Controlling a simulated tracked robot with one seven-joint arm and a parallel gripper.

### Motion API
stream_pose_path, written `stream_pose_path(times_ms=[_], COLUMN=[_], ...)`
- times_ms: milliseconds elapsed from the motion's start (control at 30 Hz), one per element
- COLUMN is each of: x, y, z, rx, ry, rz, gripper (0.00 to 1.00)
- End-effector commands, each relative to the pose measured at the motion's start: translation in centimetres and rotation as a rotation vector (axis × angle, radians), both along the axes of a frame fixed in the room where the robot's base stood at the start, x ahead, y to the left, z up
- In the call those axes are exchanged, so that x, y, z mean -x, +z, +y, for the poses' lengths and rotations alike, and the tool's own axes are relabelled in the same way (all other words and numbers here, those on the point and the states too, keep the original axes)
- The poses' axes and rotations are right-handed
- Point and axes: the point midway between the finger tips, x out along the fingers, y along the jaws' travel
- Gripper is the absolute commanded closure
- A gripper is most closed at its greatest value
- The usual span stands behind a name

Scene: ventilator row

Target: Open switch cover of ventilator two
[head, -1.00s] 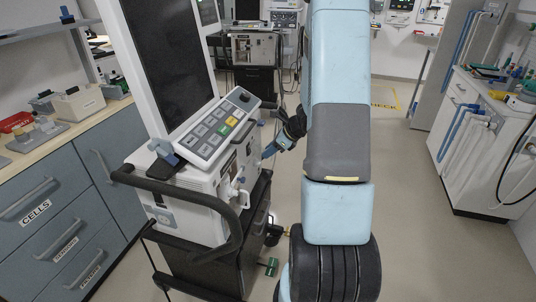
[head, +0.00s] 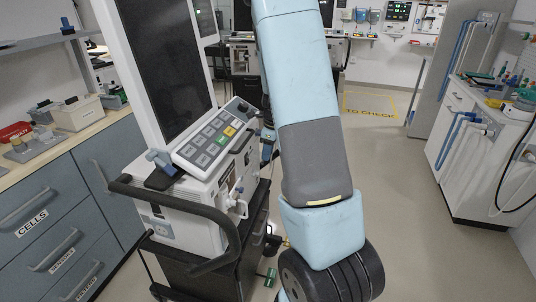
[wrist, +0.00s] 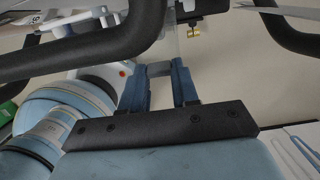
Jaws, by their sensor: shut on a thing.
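A ventilator (head: 195,215) on a black cart stands left of my arm in the head view, with a dark screen (head: 170,65) and a tilted key panel (head: 215,140). I cannot read a number on it. My gripper (wrist: 160,88) shows in the wrist view as two blue fingers with a narrow gap. In the head view my arm hides most of the gripper, to the right of the ventilator.
Black bars (wrist: 110,45) cross the wrist view close to the fingers. A black handle rail (head: 225,235) curves round the ventilator's front. Another ventilator (head: 243,60) stands behind. Drawers (head: 50,235) line the left, and a white cabinet (head: 465,165) the right. Floor between is open.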

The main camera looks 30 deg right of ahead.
Motion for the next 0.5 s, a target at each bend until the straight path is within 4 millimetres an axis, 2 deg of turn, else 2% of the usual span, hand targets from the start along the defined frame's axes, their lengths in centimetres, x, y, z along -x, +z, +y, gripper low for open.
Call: stream_pose_path(times_ms=[500], x=[-0.3], y=[0.74], z=[0.44], rx=[0.091], ry=[0.002], rz=[0.094], gripper=[1.0])
